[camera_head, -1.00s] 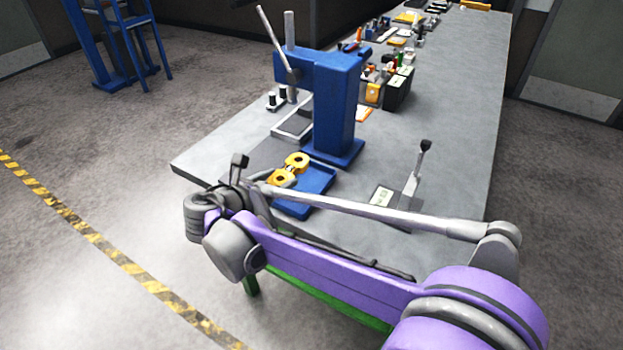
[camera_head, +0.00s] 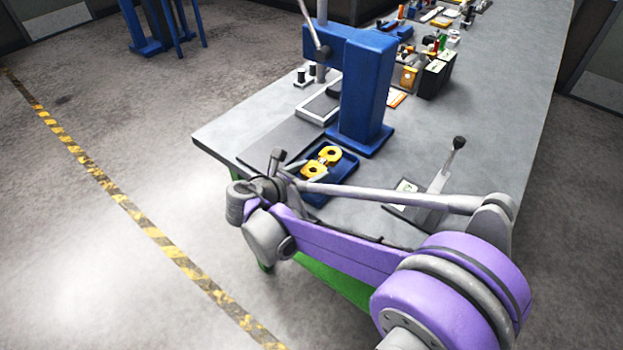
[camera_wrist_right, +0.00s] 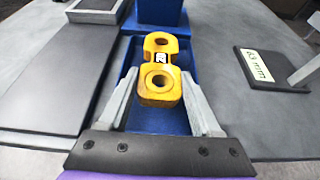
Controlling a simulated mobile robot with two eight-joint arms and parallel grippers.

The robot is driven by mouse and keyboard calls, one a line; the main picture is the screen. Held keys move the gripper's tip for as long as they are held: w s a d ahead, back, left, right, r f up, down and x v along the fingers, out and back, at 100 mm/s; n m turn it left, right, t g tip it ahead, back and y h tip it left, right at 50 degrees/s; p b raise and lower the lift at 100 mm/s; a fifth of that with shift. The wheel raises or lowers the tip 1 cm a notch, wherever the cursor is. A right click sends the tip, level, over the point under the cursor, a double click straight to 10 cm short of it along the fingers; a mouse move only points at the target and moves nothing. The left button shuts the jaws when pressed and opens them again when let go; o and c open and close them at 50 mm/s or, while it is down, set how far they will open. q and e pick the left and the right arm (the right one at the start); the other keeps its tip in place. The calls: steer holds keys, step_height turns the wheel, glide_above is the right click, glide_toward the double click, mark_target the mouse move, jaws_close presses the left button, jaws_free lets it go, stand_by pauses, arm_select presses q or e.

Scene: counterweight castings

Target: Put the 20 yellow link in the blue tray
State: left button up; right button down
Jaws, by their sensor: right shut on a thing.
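The yellow link (camera_head: 322,162) has two rounded ends with holes. In the right wrist view it is the yellow link (camera_wrist_right: 161,85), with a white label on its narrow middle whose marks are hard to read. My right gripper (camera_wrist_right: 162,85) is shut on it, one finger on each side. In the head view my right gripper (camera_head: 312,163) is at the link, partly hidden by my arm. The link lies within the outline of the blue tray (camera_head: 337,184), also in the right wrist view (camera_wrist_right: 150,122). I cannot tell whether it touches the tray floor. My left gripper is out of view.
A blue press (camera_head: 362,90) stands right behind the tray. A dark flat plate (camera_head: 283,142) lies left of the tray. A lever fixture (camera_head: 433,192) with a label stands to the right. Several small items and boxes line the table farther back.

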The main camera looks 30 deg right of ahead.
steer(key=shift+f, duration=1.45)
steer(key=shift+f, duration=0.15)
steer(key=shift+c, duration=0.4)
jaws_free()
steer(key=v, duration=1.2)
steer(key=shift+r, duration=0.25)
